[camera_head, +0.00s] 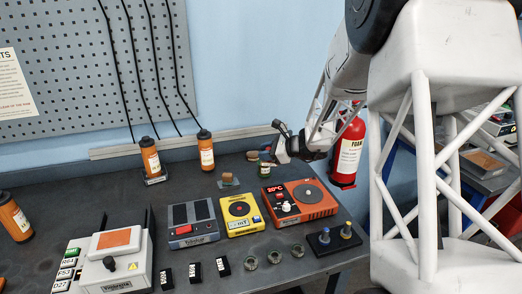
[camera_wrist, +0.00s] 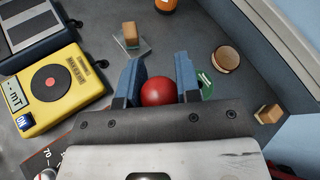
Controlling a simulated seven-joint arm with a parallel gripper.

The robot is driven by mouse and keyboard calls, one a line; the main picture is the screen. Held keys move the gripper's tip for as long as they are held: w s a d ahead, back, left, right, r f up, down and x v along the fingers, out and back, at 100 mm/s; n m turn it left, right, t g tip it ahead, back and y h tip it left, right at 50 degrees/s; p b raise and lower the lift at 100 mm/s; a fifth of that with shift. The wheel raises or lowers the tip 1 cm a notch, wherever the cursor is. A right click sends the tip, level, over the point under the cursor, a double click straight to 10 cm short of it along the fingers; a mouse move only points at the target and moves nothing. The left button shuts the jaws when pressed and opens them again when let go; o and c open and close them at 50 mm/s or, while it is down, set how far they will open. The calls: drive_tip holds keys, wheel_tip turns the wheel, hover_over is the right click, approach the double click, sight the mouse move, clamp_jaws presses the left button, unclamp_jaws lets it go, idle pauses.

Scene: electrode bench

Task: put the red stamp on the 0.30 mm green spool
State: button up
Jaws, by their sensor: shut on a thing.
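In the wrist view, my gripper (camera_wrist: 160,88) is shut on a red ball-shaped knob, taken to be the red stamp (camera_wrist: 158,92). The knob sits between the two blue fingers, and whatever is below it is hidden. A green piece with pale marks (camera_wrist: 206,86) shows just beside the right finger, mostly hidden; I cannot tell whether it is the 0.30 mm green spool or whether the stamp touches it. In the head view, my gripper (camera_head: 273,148) is over the back of the bench, and a small dark green upright thing (camera_head: 265,158) shows at its fingers.
An orange hot plate (camera_head: 309,203), a yellow device (camera_head: 241,226) and a grey device (camera_head: 188,235) stand in front of the gripper. A wooden block (camera_wrist: 130,32) on a clear plate and a round wooden piece (camera_wrist: 226,58) are nearby. Orange bottles (camera_head: 205,152) stand near the wall.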

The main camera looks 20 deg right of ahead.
drive_tip(key=shift+w+d+f, duration=0.15)
drive_tip(key=shift+w+d, duration=0.05)
drive_tip(key=shift+w, duration=1.4)
drive_tip(key=shift+w+d+f, duration=0.1)
drive_tip(key=shift+w+d, duration=0.1)
drive_tip(key=shift+w, duration=1.35)
drive_tip(key=shift+w+d+f, duration=0.15)
drive_tip(key=shift+w+d, duration=0.05)
drive_tip(key=shift+w, duration=1.4)
drive_tip(key=shift+f, duration=0.15)
drive_tip(key=shift+f, duration=1.6)
drive_tip(key=shift+f, duration=0.15)
drive_tip(key=o, duration=0.9)
drive_tip(key=shift+s+d+r, duration=0.1)
drive_tip(key=shift+s+r, duration=0.05)
drive_tip(key=shift+r, duration=0.05)
drive_tip(key=v, duration=1.1)
drive_tip(key=shift+s+d+r, duration=0.1)
drive_tip(key=shift+s+d, duration=0.1)
drive_tip(key=shift+d, duration=0.1)
